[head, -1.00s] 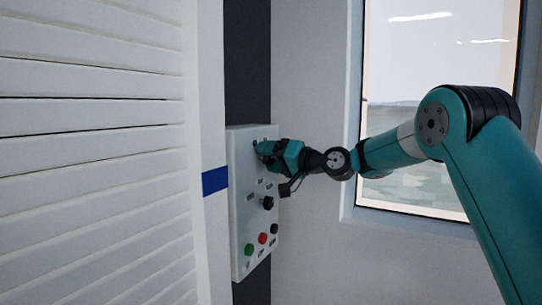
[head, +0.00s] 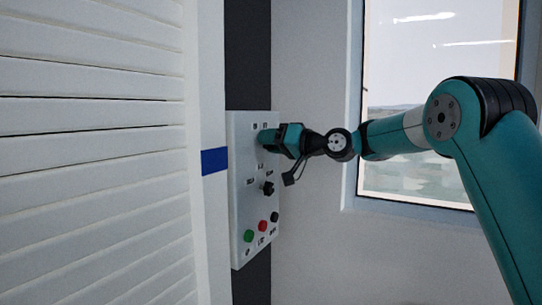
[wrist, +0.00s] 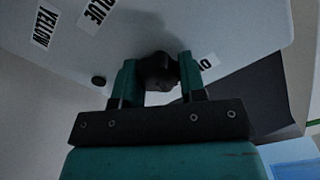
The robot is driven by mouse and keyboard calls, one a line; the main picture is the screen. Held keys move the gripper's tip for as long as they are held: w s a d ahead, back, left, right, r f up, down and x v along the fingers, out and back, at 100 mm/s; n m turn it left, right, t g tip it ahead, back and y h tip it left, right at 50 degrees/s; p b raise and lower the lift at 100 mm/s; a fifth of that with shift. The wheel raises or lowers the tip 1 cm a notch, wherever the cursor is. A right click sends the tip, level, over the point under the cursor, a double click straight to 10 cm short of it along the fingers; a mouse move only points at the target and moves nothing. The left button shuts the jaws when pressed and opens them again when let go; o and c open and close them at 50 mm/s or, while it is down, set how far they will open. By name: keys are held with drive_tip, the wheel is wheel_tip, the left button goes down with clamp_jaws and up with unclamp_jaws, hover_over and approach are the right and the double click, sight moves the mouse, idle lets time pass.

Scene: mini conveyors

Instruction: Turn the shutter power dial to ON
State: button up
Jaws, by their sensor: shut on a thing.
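The white control panel (head: 241,205) is mounted upright beside the shutter (head: 95,130). My gripper (head: 263,137) reaches its upper part from the right and covers the dial there. In the wrist view, my gripper (wrist: 158,74) is shut on a black dial (wrist: 158,68), with one finger on each side. A partly covered label (wrist: 207,62) beside the right finger shows only a couple of letters, apparently "ON" upside down. The dial's pointer and exact setting cannot be made out.
Lower on the panel are another black knob (head: 268,188), a green button (head: 248,236), a red button (head: 263,226) and a black button (head: 275,217). The wrist view shows YELLOW (wrist: 42,27) and BLUE (wrist: 97,13) labels. A window (head: 415,120) is behind my arm.

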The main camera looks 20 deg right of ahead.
drive_tip(key=n+b, duration=0.1)
drive_tip(key=b, duration=0.1)
drive_tip(key=n+b, duration=0.3)
drive_tip(key=b, duration=0.1)
drive_tip(key=shift+f+n, duration=0.3)
drive_tip(key=n+b, duration=0.2)
drive_tip(key=n, duration=0.1)
drive_tip(key=n+b, duration=0.1)
drive_tip(key=b, duration=0.1)
drive_tip(key=shift+s+a+r, duration=0.1)
drive_tip(key=shift+s+r, duration=0.05)
drive_tip(key=shift+r, duration=0.1)
drive_tip(key=shift+n, duration=0.3)
drive_tip(key=shift+r, duration=0.1)
drive_tip(key=o, duration=0.9)
drive_tip(key=shift+o, duration=0.2)
drive_tip(key=b+v, duration=0.5)
drive_tip(key=v, duration=1.2)
drive_tip(key=shift+s+r, duration=0.1)
drive_tip(key=shift+s, duration=0.05)
